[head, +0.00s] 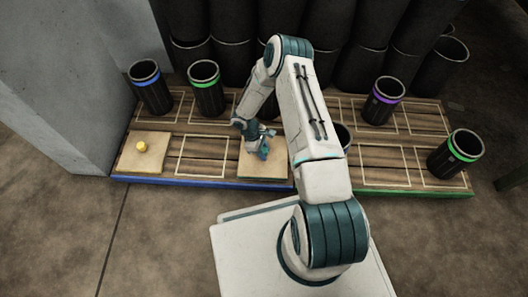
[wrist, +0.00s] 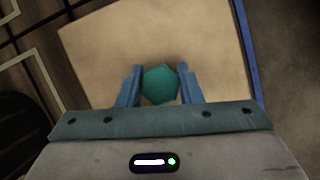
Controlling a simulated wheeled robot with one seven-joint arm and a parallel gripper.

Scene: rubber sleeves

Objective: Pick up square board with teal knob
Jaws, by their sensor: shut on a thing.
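The square board (head: 258,168) is light tan and lies at the front edge of the left wooden platform, just left of my arm. In the wrist view the square board (wrist: 190,40) fills the middle. Its teal knob (wrist: 160,85) sits between my two blue fingers. My gripper (wrist: 161,88) is shut on the teal knob, with one finger on each side. In the head view my gripper (head: 262,148) is over the board and hides most of the knob. I cannot tell whether the board is lifted off the platform.
Another square board with a yellow knob (head: 141,147) lies at the left. Black sleeves with a blue band (head: 150,88), green bands (head: 207,88) (head: 455,154) and a purple band (head: 383,100) stand on the platforms. Large black cylinders stack behind. A grey wall (head: 70,80) bounds the left.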

